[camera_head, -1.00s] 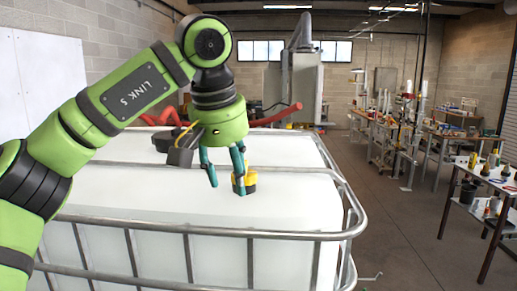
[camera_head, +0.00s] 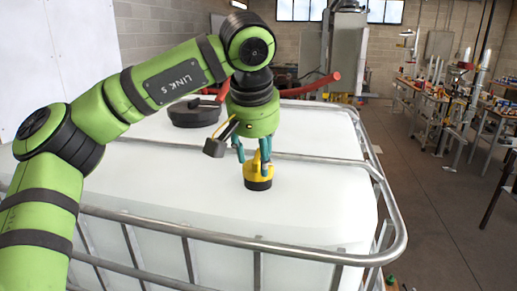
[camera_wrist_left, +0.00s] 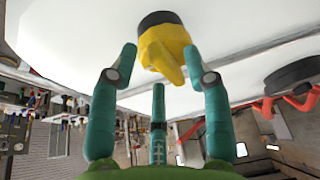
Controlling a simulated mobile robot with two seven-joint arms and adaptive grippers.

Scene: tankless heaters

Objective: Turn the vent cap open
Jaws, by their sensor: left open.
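The vent cap (camera_head: 258,176), yellow on top with a black base, stands on the white tank (camera_head: 170,190). In the left wrist view the vent cap (camera_wrist_left: 164,44) shows a yellow grip ridge pointing toward the fingers. My left gripper (camera_head: 252,158) is open over the cap, its teal fingers pointing down beside the yellow top. In the left wrist view the open gripper (camera_wrist_left: 159,66) has fingertips on either side of the yellow part, with visible gaps. A third finger is below it. The cap's far side is hidden. My right gripper is out of view.
A metal cage rail (camera_head: 330,258) runs around the tank top. A wide black lid (camera_head: 194,113) sits behind my left gripper, with a red bar (camera_head: 312,87) farther back. The tank top right of the cap is clear. Workbenches (camera_head: 450,100) stand at the right.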

